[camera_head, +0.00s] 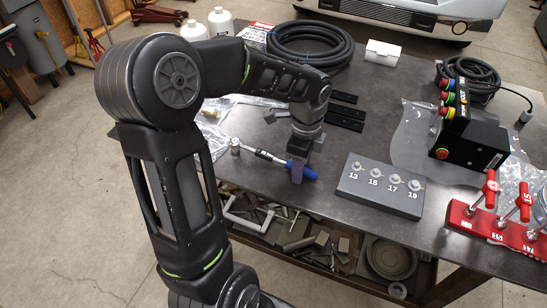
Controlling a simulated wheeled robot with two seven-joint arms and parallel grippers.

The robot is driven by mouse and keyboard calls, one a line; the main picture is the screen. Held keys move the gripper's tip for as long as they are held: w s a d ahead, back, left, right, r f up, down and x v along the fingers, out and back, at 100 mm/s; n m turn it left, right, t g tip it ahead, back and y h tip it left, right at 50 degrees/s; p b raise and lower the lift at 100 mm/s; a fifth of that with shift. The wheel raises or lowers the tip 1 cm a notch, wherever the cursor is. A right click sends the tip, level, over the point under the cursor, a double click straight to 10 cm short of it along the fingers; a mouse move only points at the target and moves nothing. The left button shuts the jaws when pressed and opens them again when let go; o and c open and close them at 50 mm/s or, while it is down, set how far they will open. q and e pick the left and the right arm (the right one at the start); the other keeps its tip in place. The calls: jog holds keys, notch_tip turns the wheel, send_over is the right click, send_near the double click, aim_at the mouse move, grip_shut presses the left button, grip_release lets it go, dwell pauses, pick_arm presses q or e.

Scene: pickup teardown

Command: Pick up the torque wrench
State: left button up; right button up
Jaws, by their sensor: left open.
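The torque wrench (268,156) lies on the dark workbench, its silver head to the left and its blue handle (309,171) to the right. My left arm reaches in from the left over the bench. My left gripper (297,175) points down at the blue handle and hides part of it. The jaws are open around or just beside the handle; I cannot tell which. My right gripper is not in view.
A grey block with sockets marked 13 to 19 (380,190) sits right of the wrench. A red fixture with levers (497,226) and a black button box (468,140) stand further right. A coiled black hose (311,47) lies behind. A shelf of loose parts is below.

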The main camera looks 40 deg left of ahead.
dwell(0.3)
pick_arm(q)
grip_shut()
dwell(0.4)
dwell(0.9)
